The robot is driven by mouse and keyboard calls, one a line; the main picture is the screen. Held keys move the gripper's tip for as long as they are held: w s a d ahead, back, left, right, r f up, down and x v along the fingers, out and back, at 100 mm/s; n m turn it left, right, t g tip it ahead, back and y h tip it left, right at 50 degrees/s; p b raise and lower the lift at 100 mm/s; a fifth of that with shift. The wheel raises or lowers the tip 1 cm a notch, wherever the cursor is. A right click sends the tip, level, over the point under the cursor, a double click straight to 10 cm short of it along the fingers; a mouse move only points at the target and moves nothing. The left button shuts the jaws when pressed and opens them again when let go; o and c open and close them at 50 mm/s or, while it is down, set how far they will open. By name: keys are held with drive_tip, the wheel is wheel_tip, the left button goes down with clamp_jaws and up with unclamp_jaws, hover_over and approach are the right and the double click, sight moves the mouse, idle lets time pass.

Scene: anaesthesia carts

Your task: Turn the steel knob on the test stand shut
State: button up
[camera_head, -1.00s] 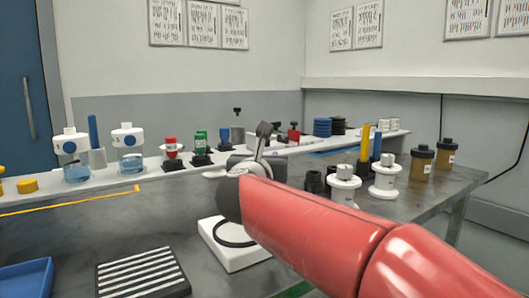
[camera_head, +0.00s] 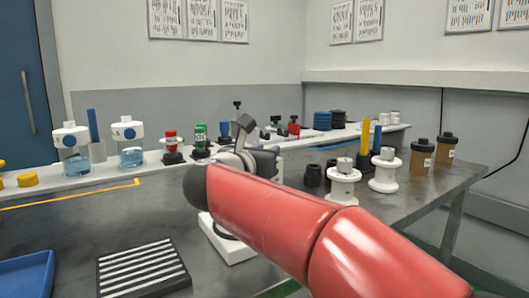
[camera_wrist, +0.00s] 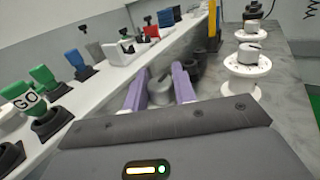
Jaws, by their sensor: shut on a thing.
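The steel knob (camera_wrist: 160,88) sits between the two purple fingers of my gripper (camera_wrist: 159,82) in the wrist view. The gripper is shut on it, with a finger on each side. In the head view my red arm and grey wrist hide the knob and the fingertips. A white base (camera_head: 222,243), probably the test stand's, shows partly below my forearm on the bench. The knob's exact angle is hard to tell.
White spools with grey tops (camera_head: 343,183) and brown bottles (camera_head: 421,160) stand to the right. A long white shelf (camera_head: 95,176) with bottles and coloured fittings runs behind. A striped black mat (camera_head: 142,268) and blue tray (camera_head: 25,277) lie at the front left.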

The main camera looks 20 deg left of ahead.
drive_tip(key=o, duration=1)
drive_tip(key=shift+c, duration=0.2)
drive_tip(key=shift+s, duration=0.1)
drive_tip(key=s+a+b, duration=0.1)
drive_tip(key=s, duration=0.6)
drive_tip(key=shift+s+b, duration=0.25)
drive_tip(key=shift+b, duration=0.1)
